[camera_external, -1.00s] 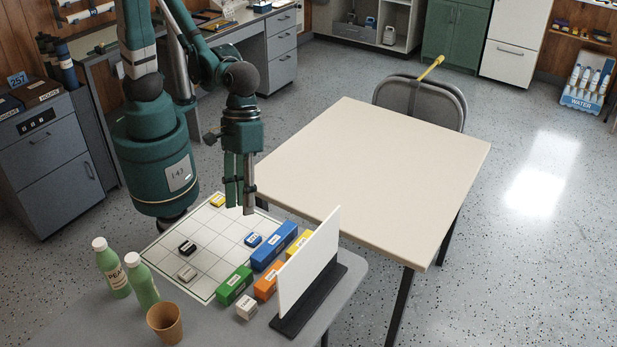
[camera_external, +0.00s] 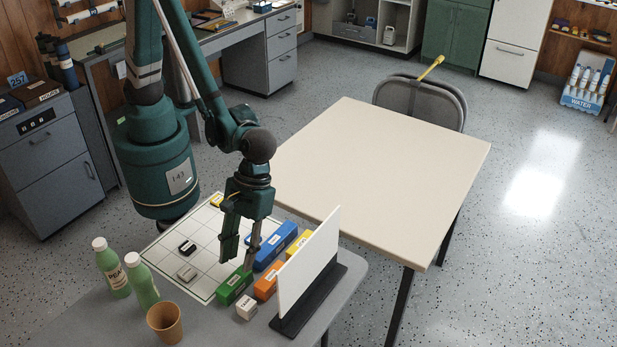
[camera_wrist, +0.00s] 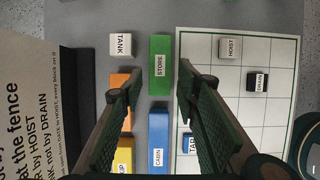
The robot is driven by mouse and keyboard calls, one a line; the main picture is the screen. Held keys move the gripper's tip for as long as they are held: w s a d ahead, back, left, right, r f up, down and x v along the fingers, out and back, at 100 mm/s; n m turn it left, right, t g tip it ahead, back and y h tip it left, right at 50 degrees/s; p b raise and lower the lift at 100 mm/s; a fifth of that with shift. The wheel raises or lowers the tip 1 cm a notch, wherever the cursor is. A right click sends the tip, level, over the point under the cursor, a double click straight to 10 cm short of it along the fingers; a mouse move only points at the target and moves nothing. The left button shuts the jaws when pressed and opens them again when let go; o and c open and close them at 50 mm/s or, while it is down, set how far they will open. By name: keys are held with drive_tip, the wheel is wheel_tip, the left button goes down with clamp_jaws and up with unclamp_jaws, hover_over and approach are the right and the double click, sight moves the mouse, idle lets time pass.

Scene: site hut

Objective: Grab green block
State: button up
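The green block (camera_external: 234,287), labelled STORE in the wrist view (camera_wrist: 160,72), lies on the grey table beside the edge of the white grid sheet. My gripper (camera_external: 239,262) is open and points down just above the green block, with nothing in it. In the wrist view my gripper's fingertips (camera_wrist: 160,78) are apart, one on each side of the green block. I cannot tell from these views how far above the table the tips are.
An orange block (camera_external: 266,286), a long blue CABIN block (camera_external: 274,247) and a white TANK block (camera_external: 246,307) are close by. A white upright panel (camera_external: 308,262) stands to the right. Two green bottles (camera_external: 143,281) and a brown cup (camera_external: 165,321) stand at left.

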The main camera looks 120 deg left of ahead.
sight(235, 279)
drive_tip(key=shift+f, duration=0.15)
drive_tip(key=shift+x, duration=1.15)
drive_tip(key=shift+d+b, duration=0.1)
drive_tip(key=shift+b, duration=0.2)
drive_tip(key=shift+b+x, duration=0.7)
drive_tip(key=shift+x, duration=1.85)
drive_tip(key=shift+f, duration=0.2)
drive_tip(key=shift+b, duration=0.3)
drive_tip(key=shift+c, duration=0.3)
drive_tip(key=c, duration=0.7)
